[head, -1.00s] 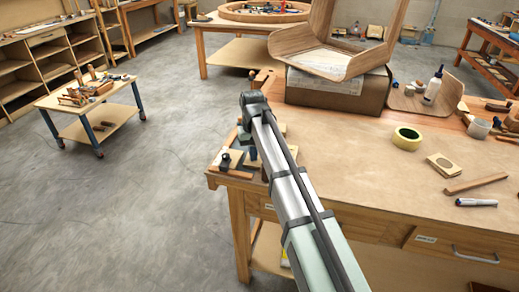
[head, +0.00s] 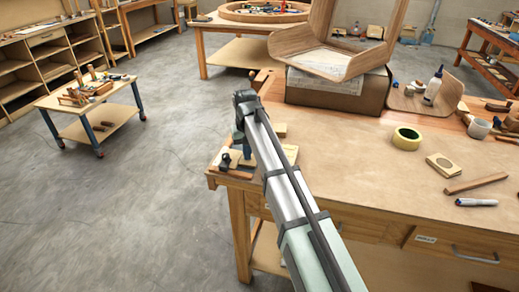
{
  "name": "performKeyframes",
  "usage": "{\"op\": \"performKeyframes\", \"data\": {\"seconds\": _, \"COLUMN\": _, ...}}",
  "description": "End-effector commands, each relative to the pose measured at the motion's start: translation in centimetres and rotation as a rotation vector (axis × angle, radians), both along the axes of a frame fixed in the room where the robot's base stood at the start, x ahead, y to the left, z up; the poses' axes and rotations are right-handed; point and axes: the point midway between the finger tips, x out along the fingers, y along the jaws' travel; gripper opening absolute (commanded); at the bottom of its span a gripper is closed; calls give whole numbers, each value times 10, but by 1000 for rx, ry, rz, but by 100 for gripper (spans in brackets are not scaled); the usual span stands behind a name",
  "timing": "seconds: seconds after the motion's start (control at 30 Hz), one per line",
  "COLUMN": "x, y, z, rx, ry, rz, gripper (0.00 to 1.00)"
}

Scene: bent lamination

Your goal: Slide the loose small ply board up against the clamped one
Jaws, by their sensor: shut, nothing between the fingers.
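A small pale ply board (head: 234,163) lies at the near left corner of the workbench, with a dark clamp (head: 225,159) on it. Another small pale ply piece (head: 280,130) shows just right of my arm, farther back; my arm hides part of it. I cannot tell for sure which piece is the loose one, or the gap between them. My gripper (head: 239,136) points down at the bench's left edge, behind the clamped board in the picture. It is shut and holds nothing. My wrist hides most of its fingers, and I cannot tell whether they touch a board.
The workbench (head: 360,150) is clear in the middle. A tape roll (head: 407,138), a pale block with a round recess (head: 444,166), a wood strip (head: 476,184) and a marker (head: 476,202) lie to the right. A box (head: 335,92) under a bent wood form stands behind.

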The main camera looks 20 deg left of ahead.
Motion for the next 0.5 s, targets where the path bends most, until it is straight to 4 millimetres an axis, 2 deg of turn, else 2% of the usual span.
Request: {"op": "performKeyframes", "data": {"seconds": 0.5, "x": -9, "y": 1, "z": -2, "rx": 3, "ry": 3, "rz": 3, "gripper": 0}}
